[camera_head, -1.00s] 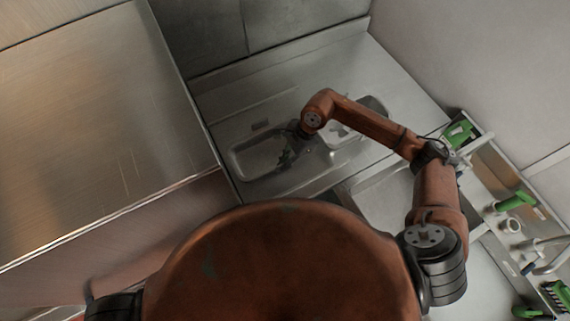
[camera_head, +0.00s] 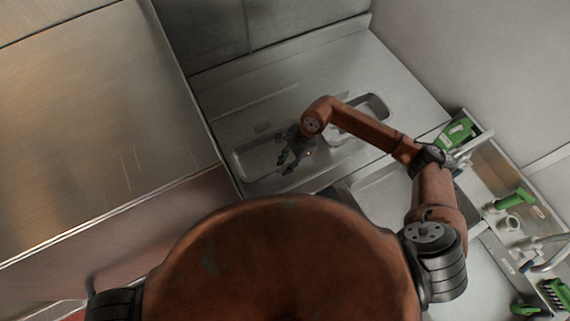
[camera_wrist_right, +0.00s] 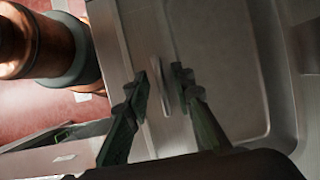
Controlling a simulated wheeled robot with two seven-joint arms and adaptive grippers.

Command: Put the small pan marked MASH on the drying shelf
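A shallow steel pan (camera_head: 250,160) with rounded corners lies on the steel counter, in the middle of the head view. I cannot read a MASH mark on it. My right gripper (camera_head: 286,161) is at this pan's right part. In the wrist view my right gripper (camera_wrist_right: 165,82) has its two dark green fingers apart, with a pale narrow strip showing between them. A wide grey pan surface (camera_wrist_right: 225,65) fills the right of that view. I cannot tell whether the fingers touch it. My left gripper is out of view. I cannot identify the drying shelf.
A second steel pan or basin (camera_head: 376,105) is partly hidden behind my right arm. A large steel surface (camera_head: 90,120) fills the left. Green-handled tools (camera_head: 517,200) lie in a steel tray at the right. Walls close off the back and right. The counter's back right is bare.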

